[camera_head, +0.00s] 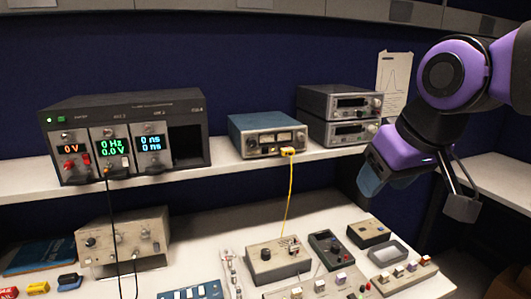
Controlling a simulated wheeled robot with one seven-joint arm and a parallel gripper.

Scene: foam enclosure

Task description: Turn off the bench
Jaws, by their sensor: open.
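The bench holds a black rack instrument (125,106) on the shelf at the left. Its three modules have lit displays: orange "0 V" (73,149), green "0 Hz" and "0.0 V" (112,145), and blue "0 ns" twice (151,143). A small green light (61,119) glows at its upper left. A blue-grey instrument (267,134) stands mid-shelf with a yellow cable (289,190) plugged in. Two stacked grey instruments (340,115) stand right of it. My gripper (415,195) is open and empty at the right, above the bench's right end, apart from everything.
The lower worktop (215,255) carries a beige box with knobs (124,238), a grey control box (278,260), a dark handheld box (328,250), and several switch strips (404,277). A black cable (112,220) hangs from the rack. The space before the shelf is open.

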